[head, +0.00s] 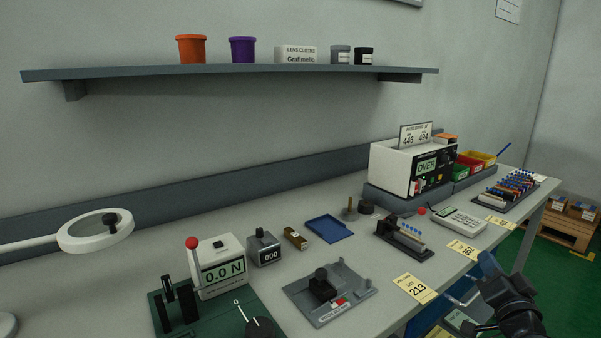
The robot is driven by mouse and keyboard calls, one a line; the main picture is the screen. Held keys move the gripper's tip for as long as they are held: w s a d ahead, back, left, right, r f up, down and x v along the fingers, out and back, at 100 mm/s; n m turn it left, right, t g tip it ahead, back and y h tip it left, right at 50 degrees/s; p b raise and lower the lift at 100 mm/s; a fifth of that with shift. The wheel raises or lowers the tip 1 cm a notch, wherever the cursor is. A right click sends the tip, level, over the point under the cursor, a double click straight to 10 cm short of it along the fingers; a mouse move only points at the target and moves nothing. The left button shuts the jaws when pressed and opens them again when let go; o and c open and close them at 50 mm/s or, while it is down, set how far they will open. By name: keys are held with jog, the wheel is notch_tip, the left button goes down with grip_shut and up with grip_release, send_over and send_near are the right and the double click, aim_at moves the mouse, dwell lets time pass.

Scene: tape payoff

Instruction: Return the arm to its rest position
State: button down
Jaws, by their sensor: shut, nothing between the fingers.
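My dark arm and gripper (482,326) show at the lower right, in front of the table's front edge. The gripper is shut and empty, apart from the things on the table. A yellow tag marked 213 (415,288) lies on the table left of my gripper.
A ring lamp (75,237) stands left.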

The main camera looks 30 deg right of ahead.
jog(key=s+a+f+n+y, duration=0.1)
jog(key=s+a+f+n, duration=0.15)
jog(key=a, duration=0.55)
jog(key=s+a+f+n+y, duration=0.1)
jog(key=s+a+f+y, duration=0.15)
jog(key=a, duration=0.55)
jog(key=s+a+f+n+y, duration=0.1)
jog(key=s+a+f, duration=0.15)
jog(key=a, duration=0.55)
jog(key=s+a+r+n+y, duration=0.2)
jog(key=s+a+n+y, duration=0.1)
jog(key=s+a+n, duration=0.2)
jog(key=s+a+r+n+y, duration=0.3)
jog(key=s+a, duration=0.6)
jog(key=s, duration=0.4)
jog(key=shift+s+r+n+y, duration=0.35)
jog(key=shift+n+y, duration=0.4)
jog(key=shift+n, duration=0.5)
